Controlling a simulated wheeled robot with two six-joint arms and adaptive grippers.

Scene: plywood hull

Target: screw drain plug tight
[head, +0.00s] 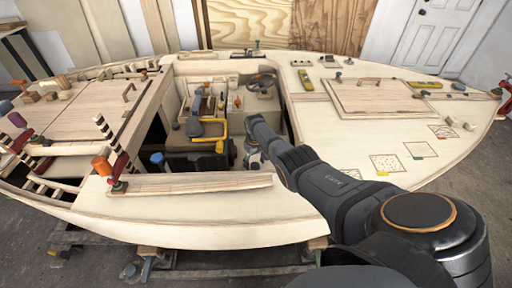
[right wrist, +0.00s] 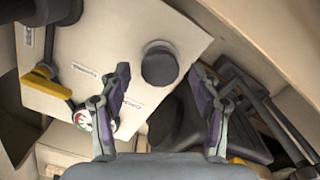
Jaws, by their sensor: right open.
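My right arm reaches across the hull deck into the open cockpit in the head view. My right gripper (head: 254,160) is small there and partly hidden by its own arm. In the right wrist view the right gripper (right wrist: 162,76) is open, with its two fingers apart and nothing between the pads. A dark round knob-like part (right wrist: 159,63) on a pale panel shows between and beyond the fingertips; I cannot tell whether they touch it. I cannot tell whether it is the drain plug, and no other part is clearly the plug. My left gripper is not in view.
The pale panel (right wrist: 100,40) has small labels and a yellow-handled lever (right wrist: 42,88). A dark object (right wrist: 185,120) lies below the fingers. An orange-handled clamp (head: 102,166) stands on the near left rim.

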